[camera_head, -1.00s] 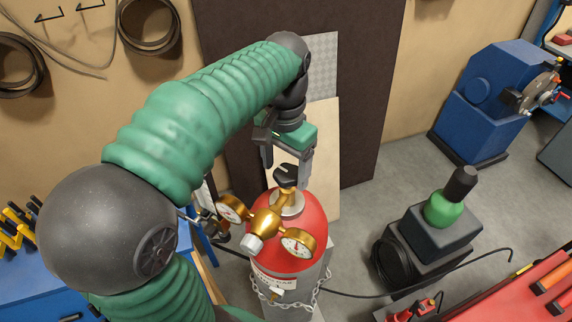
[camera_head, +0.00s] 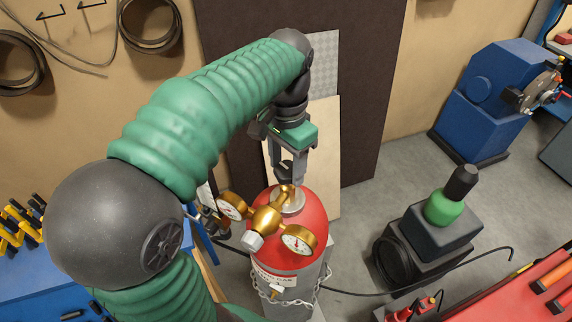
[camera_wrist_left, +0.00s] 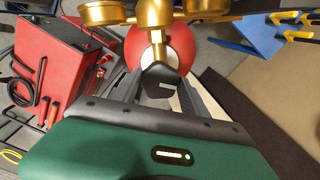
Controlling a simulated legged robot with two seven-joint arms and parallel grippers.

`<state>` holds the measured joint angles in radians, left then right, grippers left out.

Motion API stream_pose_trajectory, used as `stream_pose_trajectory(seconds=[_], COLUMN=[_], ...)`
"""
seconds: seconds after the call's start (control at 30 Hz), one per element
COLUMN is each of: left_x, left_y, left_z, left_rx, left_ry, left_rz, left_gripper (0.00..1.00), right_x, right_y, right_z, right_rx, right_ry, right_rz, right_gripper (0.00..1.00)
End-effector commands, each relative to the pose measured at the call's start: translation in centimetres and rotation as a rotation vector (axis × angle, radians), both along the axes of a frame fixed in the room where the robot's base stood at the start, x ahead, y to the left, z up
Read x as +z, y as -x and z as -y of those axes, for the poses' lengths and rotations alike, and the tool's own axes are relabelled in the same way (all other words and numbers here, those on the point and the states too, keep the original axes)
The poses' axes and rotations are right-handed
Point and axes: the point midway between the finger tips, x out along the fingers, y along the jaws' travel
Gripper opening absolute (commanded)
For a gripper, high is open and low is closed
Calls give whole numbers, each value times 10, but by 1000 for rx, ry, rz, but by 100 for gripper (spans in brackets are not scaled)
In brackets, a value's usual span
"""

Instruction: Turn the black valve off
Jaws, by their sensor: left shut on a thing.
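The black valve (camera_head: 286,168) is the knob above the brass neck of a red gas cylinder (camera_head: 312,212). My left gripper (camera_head: 288,174) comes down from above and is shut on the valve, one finger on each side. In the left wrist view, the valve (camera_wrist_left: 158,80) sits between the two fingers of my left gripper (camera_wrist_left: 158,90), in front of the brass neck. The fingers partly hide the valve in the head view. My right gripper is in neither view.
A brass regulator (camera_head: 266,220) with two round gauges sits close in front of the valve. A chain (camera_head: 290,298) loops around the cylinder. A dark panel (camera_head: 372,90) stands behind. A green bottle (camera_head: 445,208) rests on a dark case at right, with floor between.

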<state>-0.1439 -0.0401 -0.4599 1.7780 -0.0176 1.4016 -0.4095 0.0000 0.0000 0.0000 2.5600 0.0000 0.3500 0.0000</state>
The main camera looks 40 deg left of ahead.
Motion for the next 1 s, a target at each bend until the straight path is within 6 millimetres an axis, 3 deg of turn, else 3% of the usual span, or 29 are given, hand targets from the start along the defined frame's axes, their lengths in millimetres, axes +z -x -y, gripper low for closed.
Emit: stream_pose_trajectory(seconds=[1.0], left_x=[1], left_y=[-2], left_z=[0], left_rx=[-941], left_ry=[-5], left_rz=[9], left_gripper=[11], right_x=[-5], right_y=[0], right_z=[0], right_rx=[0], right_ry=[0], right_rz=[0], right_gripper=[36])
